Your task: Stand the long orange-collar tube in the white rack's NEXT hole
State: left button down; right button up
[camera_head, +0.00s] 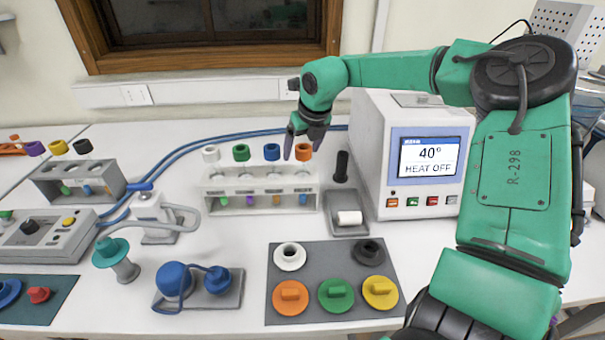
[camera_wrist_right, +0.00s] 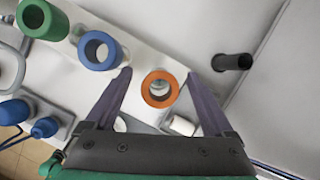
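The white rack (camera_head: 262,203) stands at the back centre of the bench. The orange-collar tube (camera_head: 303,151) stands upright at its right end, beside blue, green and white collars. In the wrist view its orange collar (camera_wrist_right: 159,89) lies between the spread fingers, seen from above, with a gap to each finger. My right gripper (camera_head: 301,148) is open and points down at the orange collar. How far above or around the collar the fingertips are I cannot tell. My left gripper is not in view.
The white heater box (camera_head: 382,170) reading "40° HEAT OFF" stands right of the rack, with a black upright post (camera_head: 341,167) between them. A grey mat (camera_head: 275,250) with knobs lies in front. A grey rack (camera_head: 110,177) with collared tubes is at left.

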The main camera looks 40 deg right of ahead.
jog(key=b+v, duration=0.2)
jog(key=v, duration=1.2)
jog(key=shift+r+b, duration=0.3)
jog(key=shift+b, duration=0.05)
jog(key=shift+s, duration=0.1)
